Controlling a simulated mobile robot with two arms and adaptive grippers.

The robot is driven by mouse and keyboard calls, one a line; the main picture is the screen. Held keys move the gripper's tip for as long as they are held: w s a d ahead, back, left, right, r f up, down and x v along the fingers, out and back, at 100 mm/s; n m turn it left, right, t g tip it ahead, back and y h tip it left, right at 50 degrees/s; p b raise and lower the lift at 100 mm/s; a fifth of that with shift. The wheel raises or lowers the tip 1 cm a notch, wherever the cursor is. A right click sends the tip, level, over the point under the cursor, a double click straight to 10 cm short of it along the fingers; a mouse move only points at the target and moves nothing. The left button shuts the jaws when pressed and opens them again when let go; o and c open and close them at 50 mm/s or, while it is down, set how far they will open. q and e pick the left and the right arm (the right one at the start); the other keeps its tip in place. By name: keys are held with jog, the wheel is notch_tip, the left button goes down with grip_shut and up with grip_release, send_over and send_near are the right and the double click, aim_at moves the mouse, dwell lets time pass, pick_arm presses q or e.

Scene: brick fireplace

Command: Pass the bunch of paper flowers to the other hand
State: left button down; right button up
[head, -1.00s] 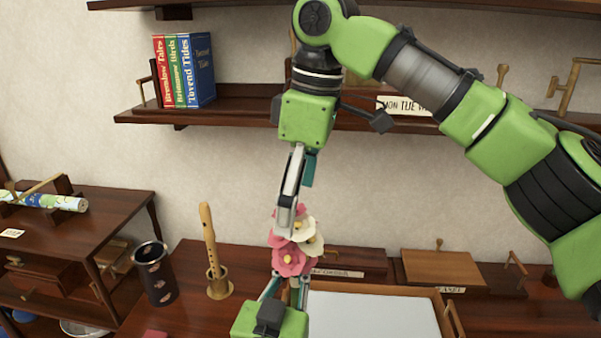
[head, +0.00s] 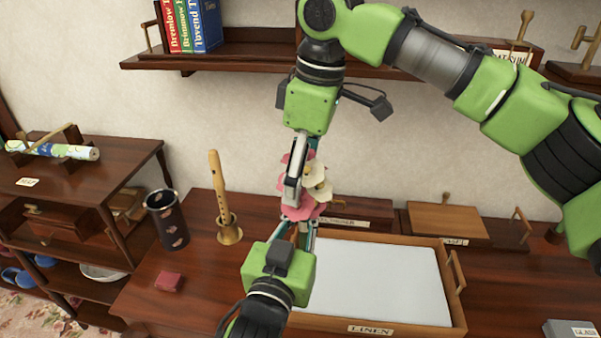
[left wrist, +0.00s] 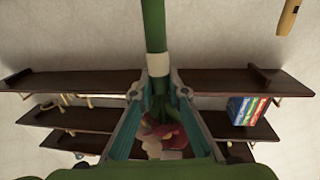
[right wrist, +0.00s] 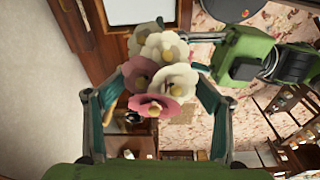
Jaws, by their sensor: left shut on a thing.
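The bunch of paper flowers (head: 315,193) has pink and cream blooms and is held upright in front of the wall. My left gripper (head: 297,232) comes from below and is shut on its stem. The left wrist view shows the green stem (left wrist: 153,28) with a pale band between the fingers, and part of the blooms below. My right gripper (head: 296,190) points down from above, its fingers beside the blooms, partly hiding them. In the right wrist view its fingers are spread wide, with the blooms (right wrist: 158,80) between and beyond them.
A wooden tray labelled LINEN (head: 370,329) lies on the table behind and right of my left gripper. A flute in a stand (head: 229,233), a dark cup (head: 168,220) and a small red block (head: 168,281) stand left. A bookshelf (head: 230,61) runs behind my right arm.

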pick_arm(q)
jog(key=c, duration=1.9)
grip_release()
